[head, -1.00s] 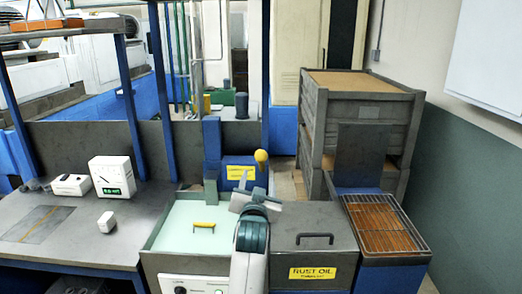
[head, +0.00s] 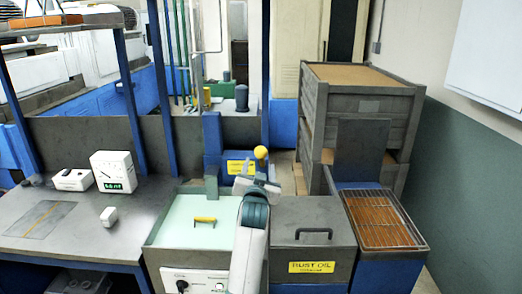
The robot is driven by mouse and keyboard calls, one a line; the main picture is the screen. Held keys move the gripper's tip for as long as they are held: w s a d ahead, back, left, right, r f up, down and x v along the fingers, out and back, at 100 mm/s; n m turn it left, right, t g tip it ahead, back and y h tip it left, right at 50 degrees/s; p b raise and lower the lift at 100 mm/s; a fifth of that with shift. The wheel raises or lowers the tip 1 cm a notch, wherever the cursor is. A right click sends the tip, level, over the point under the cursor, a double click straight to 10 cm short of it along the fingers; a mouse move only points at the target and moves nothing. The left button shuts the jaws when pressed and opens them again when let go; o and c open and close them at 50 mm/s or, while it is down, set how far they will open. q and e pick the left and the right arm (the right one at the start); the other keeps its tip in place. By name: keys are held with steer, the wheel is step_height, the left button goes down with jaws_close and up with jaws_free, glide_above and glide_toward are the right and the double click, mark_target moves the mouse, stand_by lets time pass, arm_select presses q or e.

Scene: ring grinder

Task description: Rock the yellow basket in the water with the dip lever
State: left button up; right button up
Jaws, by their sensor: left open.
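The dip lever shows as a yellow ball knob (head: 260,152) at the back of the wash tank, by a blue housing with a yellow label. The yellow basket (head: 205,220) shows only as a yellow handle in the pale green water (head: 180,222); its body is hard to make out. My left gripper (head: 256,178) is open, just below the knob in the picture and over the tank's back right side. I cannot tell whether it touches the lever. My arm hides part of the tank's right edge. My right gripper is not in view.
A lidded rust oil tank (head: 312,235) stands right of the water, with a wire drain rack (head: 383,220) beyond it. A grey bench (head: 60,235) on the left holds a white display box (head: 113,171) and small white items. Stacked crates (head: 355,120) stand behind.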

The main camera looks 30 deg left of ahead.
mark_target(261, 155)
arm_select(q)
steer(key=p+x, duration=0.3)
steer(key=x, duration=0.6)
steer(key=shift+w+a+r, duration=0.1)
steer(key=shift+w, duration=0.1)
steer(key=shift+x, duration=0.8)
